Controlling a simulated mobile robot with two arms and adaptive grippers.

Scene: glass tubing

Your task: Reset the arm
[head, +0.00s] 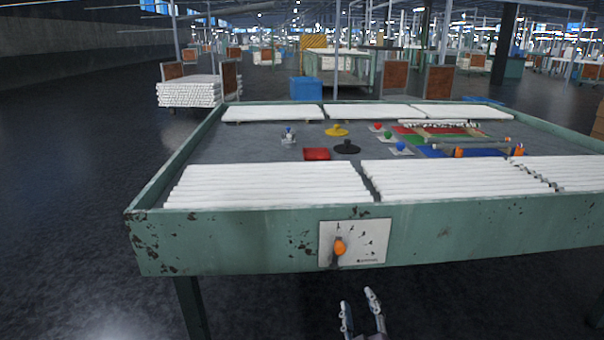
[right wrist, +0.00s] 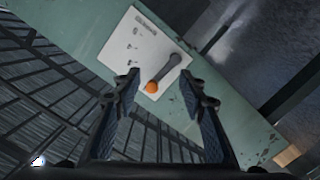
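My right gripper (head: 361,300) is at the bottom of the head view, below the front edge of a green table (head: 240,237). It is open and empty; its two fingers also show apart in the right wrist view (right wrist: 163,110). Beyond the fingers is a white plate (right wrist: 128,48) on the table's front side. A dark lever with an orange knob (head: 340,248) is mounted on that plate. The knob (right wrist: 152,87) shows between the fingertips in the right wrist view, apart from them. My left gripper is not in either view.
White tubes (head: 265,184) lie in rows along the table's front and back. A red tray (head: 317,154), a yellow piece (head: 337,130), a black piece (head: 346,147) and several coloured knobs stand mid-table. A tube cart (head: 190,93) stands behind left. The floor at left is clear.

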